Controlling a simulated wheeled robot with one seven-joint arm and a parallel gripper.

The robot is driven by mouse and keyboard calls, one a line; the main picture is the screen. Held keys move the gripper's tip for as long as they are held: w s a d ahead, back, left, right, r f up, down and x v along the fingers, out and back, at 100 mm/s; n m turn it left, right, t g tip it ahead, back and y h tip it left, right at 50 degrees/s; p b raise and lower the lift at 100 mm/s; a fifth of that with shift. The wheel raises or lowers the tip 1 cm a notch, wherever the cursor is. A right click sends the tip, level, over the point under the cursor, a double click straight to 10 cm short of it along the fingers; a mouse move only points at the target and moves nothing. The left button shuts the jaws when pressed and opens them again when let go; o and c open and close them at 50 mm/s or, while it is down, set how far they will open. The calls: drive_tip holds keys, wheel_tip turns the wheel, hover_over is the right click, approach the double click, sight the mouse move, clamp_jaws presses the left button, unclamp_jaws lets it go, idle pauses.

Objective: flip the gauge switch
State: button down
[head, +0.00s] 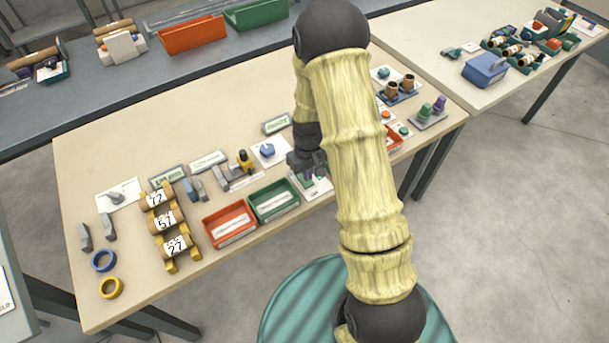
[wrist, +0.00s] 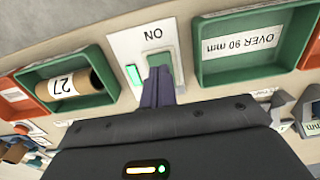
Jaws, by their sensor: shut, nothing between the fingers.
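The gauge switch shows in the wrist view as a green rocker (wrist: 161,62) on a white plate (wrist: 125,45) marked with upside-down lettering that reads "NO" in this view. A small green lamp (wrist: 134,75) beside the rocker glows. My gripper (wrist: 158,74) is shut and empty, its dark fingertips over the lower part of the rocker. I cannot tell whether they touch it. In the head view my gripper (head: 312,172) is low over the switch plate (head: 318,189), which is partly hidden by the gripper and arm.
In the wrist view, a green tray holding a roll marked 27 (wrist: 67,87) lies left of the switch, and a green "OVER 90 mm" tray (wrist: 250,76) lies right. In the head view, a red tray (head: 238,237) and numbered rolls (head: 165,220) stand further left. The table's front edge is close.

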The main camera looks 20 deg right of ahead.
drive_tip(key=shift+r+p, duration=1.8)
drive_tip(key=shift+r, duration=0.8)
wheel_tip(320, 180, up, 11)
drive_tip(key=m+t, duration=0.1)
drive_tip(key=m, duration=0.1)
hover_over(308, 183)
drive_tip(key=s, duration=0.6)
drive_tip(key=s+r+m+t, duration=0.1)
drive_tip(key=s+r, duration=0.5)
drive_tip(key=s, duration=0.2)
drive_tip(key=shift+r+m+t, duration=0.3)
drive_tip(key=shift+r, duration=0.05)
drive_tip(key=shift+s, duration=0.1)
